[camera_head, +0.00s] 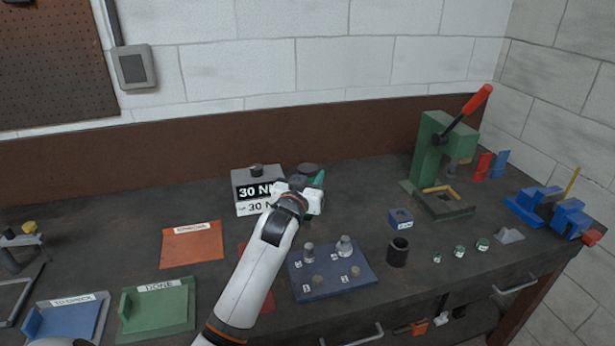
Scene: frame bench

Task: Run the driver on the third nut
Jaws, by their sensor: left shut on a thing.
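My left gripper (308,198) is shut on a green-and-dark tool, apparently the driver (319,178). It is above the bench in front of the torque sign, behind the plate and clear of it. Most of the driver is hidden by the gripper. The dark blue plate (335,285) lies on the bench with numbered labels. Two taller silver pieces (345,245) stand at its back and two low brass-coloured pieces (355,271) at its front. I cannot tell which is the third nut; the labels are too small to read surely. My right gripper is not in view.
A "30 N" sign box (243,190) stands behind my gripper. A black cup (398,252), a blue block (401,218) and small green-topped parts (460,251) lie to the right. A green press (430,150) stands far right. Red (192,245), green (157,310) and blue (68,318) trays lie left.

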